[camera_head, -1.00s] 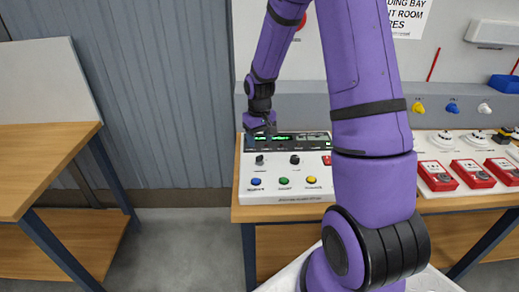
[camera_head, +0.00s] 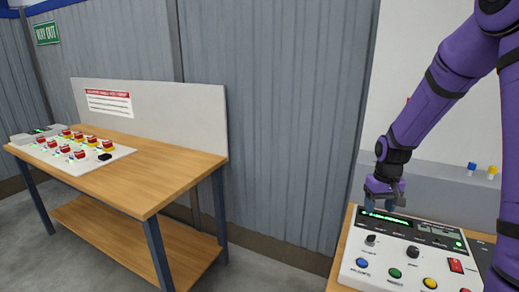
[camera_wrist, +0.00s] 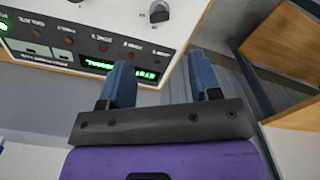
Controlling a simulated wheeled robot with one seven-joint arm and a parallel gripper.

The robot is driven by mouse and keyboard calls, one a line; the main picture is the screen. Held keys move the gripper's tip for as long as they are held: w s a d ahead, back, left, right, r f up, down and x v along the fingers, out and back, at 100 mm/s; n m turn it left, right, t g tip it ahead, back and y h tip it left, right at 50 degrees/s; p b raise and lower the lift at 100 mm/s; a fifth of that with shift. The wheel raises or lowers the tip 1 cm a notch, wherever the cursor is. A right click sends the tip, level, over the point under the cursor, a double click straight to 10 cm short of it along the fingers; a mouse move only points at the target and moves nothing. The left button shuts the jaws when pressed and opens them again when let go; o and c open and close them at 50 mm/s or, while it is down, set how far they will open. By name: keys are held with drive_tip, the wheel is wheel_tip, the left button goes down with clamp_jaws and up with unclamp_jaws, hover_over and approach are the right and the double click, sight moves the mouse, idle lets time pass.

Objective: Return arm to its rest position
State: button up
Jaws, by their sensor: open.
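My purple arm comes in from the right of the head view. My gripper (camera_head: 385,204) is at its end, low over the back edge of a white control panel, by the green-lit display. In the wrist view my gripper (camera_wrist: 161,76) has its two blue fingers apart with nothing between them. The control panel (camera_head: 375,273) has black knobs and blue, green and yellow buttons. It also shows in the wrist view (camera_wrist: 135,48), upside down, with its green display near one finger. I cannot tell whether the fingertips touch the panel.
A wooden table (camera_head: 172,178) with a white backboard (camera_head: 180,112) stands at the left, bearing a board of red buttons (camera_head: 75,153). A corrugated grey wall (camera_head: 275,110) runs behind. Floor shows between the table and the panel's bench.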

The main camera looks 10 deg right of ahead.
drive_tip(key=s+a+r+t, duration=0.1)
drive_tip(key=s+a+r, duration=0.35)
drive_tip(key=r, duration=0.35)
drive_tip(key=s+a+r+t, duration=0.1)
drive_tip(key=s+a+r, duration=0.3)
drive_tip(key=r, duration=0.5)
drive_tip(key=s+a+r+t, duration=0.1)
drive_tip(key=s+a+r, duration=0.1)
drive_tip(key=s, duration=0.7)
drive_tip(key=s+a+r+n+t, duration=0.1)
drive_tip(key=s+a+r+t, duration=0.1)
drive_tip(key=s+r, duration=0.3)
drive_tip(key=s, duration=0.4)
drive_tip(key=shift+a+r, duration=0.15)
drive_tip(key=shift+a, duration=0.05)
drive_tip(key=shift+w, duration=0.1)
